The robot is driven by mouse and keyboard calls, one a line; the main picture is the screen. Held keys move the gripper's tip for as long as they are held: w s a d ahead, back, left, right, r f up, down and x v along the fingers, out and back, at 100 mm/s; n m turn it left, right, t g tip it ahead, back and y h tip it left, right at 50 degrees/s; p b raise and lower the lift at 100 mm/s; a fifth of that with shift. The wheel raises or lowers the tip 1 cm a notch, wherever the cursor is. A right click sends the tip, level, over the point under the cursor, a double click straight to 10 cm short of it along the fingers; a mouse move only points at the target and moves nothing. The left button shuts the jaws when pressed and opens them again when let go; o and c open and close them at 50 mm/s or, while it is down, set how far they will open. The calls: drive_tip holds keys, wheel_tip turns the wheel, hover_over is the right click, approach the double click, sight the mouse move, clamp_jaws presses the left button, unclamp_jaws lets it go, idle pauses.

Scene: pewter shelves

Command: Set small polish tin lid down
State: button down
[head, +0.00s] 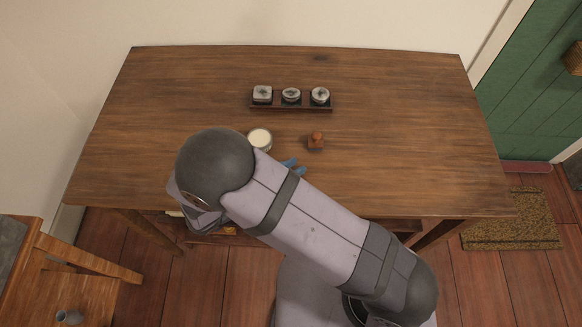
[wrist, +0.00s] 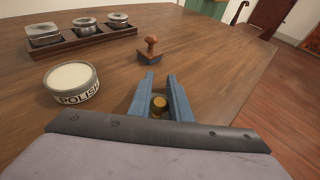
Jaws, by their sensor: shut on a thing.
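My gripper (wrist: 160,77) has two blue fingers, shut on a small round brass-coloured piece (wrist: 159,102), which looks like the knob of the small polish tin lid. The rest of the lid is hidden in the wrist view, and I cannot tell whether it touches the table. In the head view my gripper (head: 294,167) shows only as blue fingertips beside my arm, near the table's front. The polish tin (wrist: 72,96) stands open and upright to the left of the fingers, with pale polish inside and "POLIS" readable on its side. It also shows in the head view (head: 259,138).
A dark tray (head: 291,107) holds three lidded tins behind the polish tin. A wooden stamp-like block with a knob (head: 316,142) stands just beyond the fingertips, also in the wrist view (wrist: 151,50). The wooden table (head: 410,120) is clear to the right.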

drive_tip(key=shift+f, duration=0.15)
drive_tip(key=c, duration=1.6)
unclamp_jaws()
drive_tip(key=shift+c, duration=0.2)
drive_tip(key=b+v, duration=0.1)
drive_tip(key=v, duration=1.1)
drive_tip(key=shift+b, duration=0.4)
